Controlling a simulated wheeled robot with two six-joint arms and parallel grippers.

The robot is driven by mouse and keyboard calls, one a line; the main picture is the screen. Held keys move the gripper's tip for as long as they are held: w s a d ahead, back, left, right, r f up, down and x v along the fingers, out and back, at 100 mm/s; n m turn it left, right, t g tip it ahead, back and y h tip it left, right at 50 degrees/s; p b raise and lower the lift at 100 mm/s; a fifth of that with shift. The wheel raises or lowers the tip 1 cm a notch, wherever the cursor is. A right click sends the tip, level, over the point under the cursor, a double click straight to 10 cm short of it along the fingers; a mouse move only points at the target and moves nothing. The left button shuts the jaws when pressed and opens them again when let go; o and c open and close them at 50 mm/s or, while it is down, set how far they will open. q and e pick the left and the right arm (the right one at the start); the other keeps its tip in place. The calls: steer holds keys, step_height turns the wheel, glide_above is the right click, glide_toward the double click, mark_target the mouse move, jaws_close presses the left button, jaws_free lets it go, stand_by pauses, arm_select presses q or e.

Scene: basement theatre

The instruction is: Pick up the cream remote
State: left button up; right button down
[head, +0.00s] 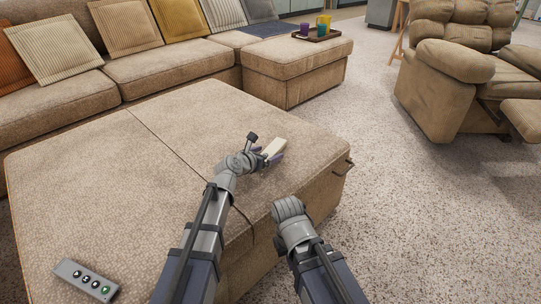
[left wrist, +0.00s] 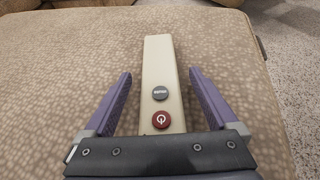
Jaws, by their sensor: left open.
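The cream remote (head: 274,148) lies on the tan ottoman (head: 90,150), near its right side. In the left wrist view the cream remote (left wrist: 158,75) shows a grey button and a red power button. My left gripper (head: 269,158) is open over the near part of the remote. In the left wrist view the purple fingers of my left gripper (left wrist: 158,100) stand on either side of the remote, with a gap on each side. My right arm reaches in at the bottom of the head view, but its fingers do not show.
A grey remote (head: 86,280) with several buttons lies at the ottoman's near left. A tray with cups (head: 317,33) sits on the sofa's chaise at the back. A recliner (head: 440,95) stands at the right. The ottoman's left and middle are clear.

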mark_target(267, 154)
arm_select(q)
steer(key=shift+c, duration=0.3)
jaws_close()
stand_by(0.3)
steer(key=shift+r, duration=0.1)
step_height(267, 154, up, 10)
steer(key=p, duration=1)
